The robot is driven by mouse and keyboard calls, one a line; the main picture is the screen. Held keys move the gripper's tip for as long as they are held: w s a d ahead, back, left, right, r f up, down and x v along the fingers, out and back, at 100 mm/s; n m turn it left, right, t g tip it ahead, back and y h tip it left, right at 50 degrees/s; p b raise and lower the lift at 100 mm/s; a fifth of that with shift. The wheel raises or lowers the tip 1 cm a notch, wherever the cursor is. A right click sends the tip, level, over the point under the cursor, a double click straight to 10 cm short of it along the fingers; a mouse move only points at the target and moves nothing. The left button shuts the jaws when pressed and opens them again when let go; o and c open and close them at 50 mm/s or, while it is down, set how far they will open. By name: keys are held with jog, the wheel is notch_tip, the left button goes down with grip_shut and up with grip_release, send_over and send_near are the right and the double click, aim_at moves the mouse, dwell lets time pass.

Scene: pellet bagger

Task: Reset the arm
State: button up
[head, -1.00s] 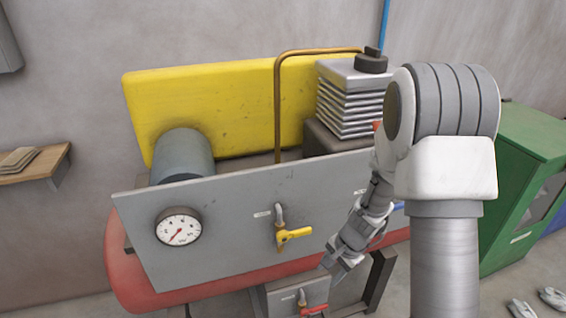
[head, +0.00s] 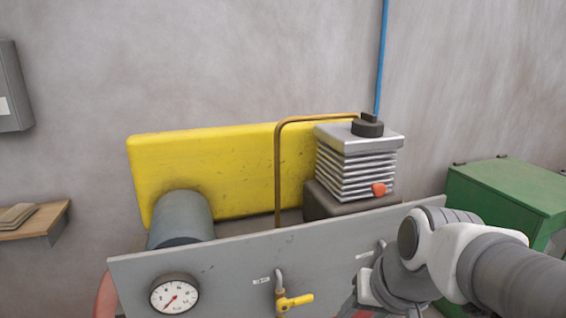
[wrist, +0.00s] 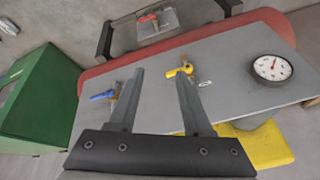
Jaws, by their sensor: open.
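My gripper (wrist: 160,76) is open and empty in the wrist view, its two dark fingers spread over the grey panel (wrist: 225,75). The yellow-handled valve (wrist: 180,71) shows near the right fingertip, and a blue-handled valve (wrist: 103,95) lies just left of the left finger. I cannot tell how far the fingers are from the panel. In the head view my arm (head: 460,260) reaches in from the lower right, in front of the panel's right end. The gripper's fingers cannot be made out there.
A round gauge (head: 174,296) and the yellow valve (head: 293,302) are on the panel. Behind it stand a grey cylinder (head: 182,220), a copper pipe (head: 278,170) and a finned block (head: 355,165). A red-handled valve (wrist: 148,18) sits lower down. A green cabinet (head: 510,195) stands right.

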jog(key=s+d+r+n+t+h+p, duration=0.1)
jog(key=s+d+r+h, duration=0.1)
jog(key=s+r, duration=0.25)
notch_tip(320, 180, up, 14)
jog(key=p, duration=1.5)
jog(key=shift+s+r+y, duration=0.25)
jog(key=shift+s+y, duration=0.05)
jog(key=shift+s, duration=0.05)
jog(key=shift+n, duration=0.3)
